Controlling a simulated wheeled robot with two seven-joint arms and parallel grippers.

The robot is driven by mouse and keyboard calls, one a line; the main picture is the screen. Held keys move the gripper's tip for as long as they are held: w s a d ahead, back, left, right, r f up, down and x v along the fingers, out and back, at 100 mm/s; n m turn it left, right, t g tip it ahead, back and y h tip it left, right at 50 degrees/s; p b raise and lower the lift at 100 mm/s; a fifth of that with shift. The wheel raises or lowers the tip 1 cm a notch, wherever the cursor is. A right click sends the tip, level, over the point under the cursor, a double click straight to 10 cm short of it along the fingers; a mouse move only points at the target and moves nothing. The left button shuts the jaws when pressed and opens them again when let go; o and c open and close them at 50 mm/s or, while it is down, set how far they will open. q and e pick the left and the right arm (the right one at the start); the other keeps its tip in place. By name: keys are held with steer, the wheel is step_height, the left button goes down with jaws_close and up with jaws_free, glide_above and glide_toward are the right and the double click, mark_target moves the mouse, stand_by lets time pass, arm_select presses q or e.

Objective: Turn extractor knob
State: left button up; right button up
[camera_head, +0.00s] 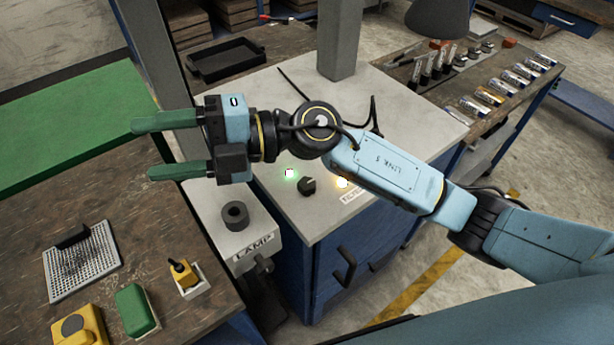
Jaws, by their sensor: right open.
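My right gripper (142,150) is open and empty, with two green fingers pointing left. It is to the left of the knob and above it in the picture, apart from it. The right forearm crosses above the cabinet top just behind the knob. My left gripper is not in view.
A second round dark knob (235,214) stands on a grey box labelled LAMP (252,251). A grey post (338,40) rises from the cabinet's back. The wooden bench (180,235) at left carries a perforated plate (82,262), a green block (136,310) and yellow items. A black tray lies behind.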

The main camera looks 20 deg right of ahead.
step_height(320, 180, down, 7)
steer(key=d+n+g+h, duration=0.2)
steer(key=n+h, duration=0.2)
steer(key=h, duration=0.3)
steer(key=m+t+h, duration=0.2)
steer(key=h, duration=1)
glide_toward(307, 183)
steer(key=f+p, duration=0.1)
steer(key=f, duration=0.3)
steer(key=f+p, duration=0.1)
steer(key=f, duration=0.3)
steer(key=shift+a+f, duration=0.2)
steer(key=shift+f, duration=0.05)
